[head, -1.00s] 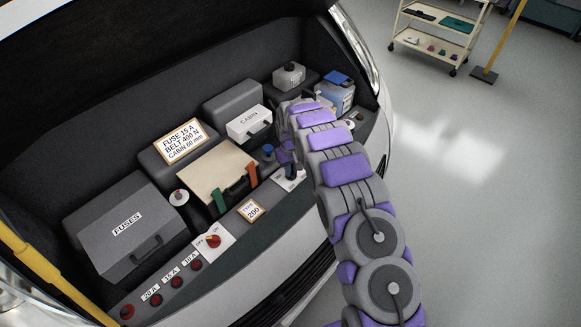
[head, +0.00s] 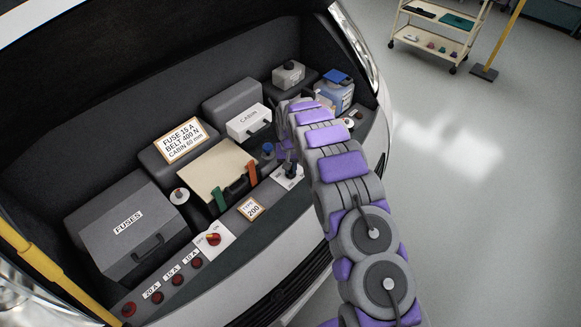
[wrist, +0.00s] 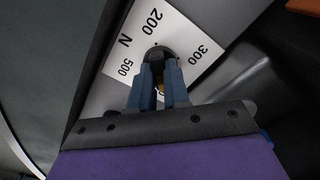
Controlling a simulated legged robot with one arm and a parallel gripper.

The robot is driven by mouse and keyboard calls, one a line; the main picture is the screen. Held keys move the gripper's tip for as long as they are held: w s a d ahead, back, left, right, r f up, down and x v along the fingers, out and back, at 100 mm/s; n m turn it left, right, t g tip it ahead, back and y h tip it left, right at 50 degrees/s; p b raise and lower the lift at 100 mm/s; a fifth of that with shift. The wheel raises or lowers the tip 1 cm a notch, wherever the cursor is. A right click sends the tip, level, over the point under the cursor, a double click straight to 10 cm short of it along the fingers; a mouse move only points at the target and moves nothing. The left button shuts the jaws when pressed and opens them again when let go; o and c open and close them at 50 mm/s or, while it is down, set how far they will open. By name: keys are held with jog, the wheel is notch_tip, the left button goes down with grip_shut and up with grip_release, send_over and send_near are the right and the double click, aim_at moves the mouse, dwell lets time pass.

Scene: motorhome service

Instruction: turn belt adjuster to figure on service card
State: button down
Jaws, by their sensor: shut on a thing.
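The service card (head: 180,140) stands at the back and reads FUSE 15 A, BELT 400 N, CABIN 60 mm. The belt adjuster is a dark round knob (wrist: 158,53) on a white scale plate (wrist: 184,34), marked 200, 300, 500 and N in the wrist view. My gripper (wrist: 160,86) is shut on the knob, with its two blue-grey fingers on either side. A small yellowish part shows between the fingers. The pointer and any 400 mark are hidden or not readable. In the head view the plate (head: 291,181) is partly covered by my gripper (head: 290,168).
A small card reading 200 (head: 251,209) lies left of the adjuster. A red rotary switch (head: 213,239), the FUSES box (head: 128,228), the CABIN box (head: 248,122) and a blue-capped bottle (head: 336,92) crowd the bay. Open floor lies to the right.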

jog(key=c, duration=1.1)
grip_release()
jog(key=shift+a, duration=0.1)
jog(key=shift+r, duration=0.15)
notch_tip(320, 180, up, 17)
jog(key=p, duration=0.1)
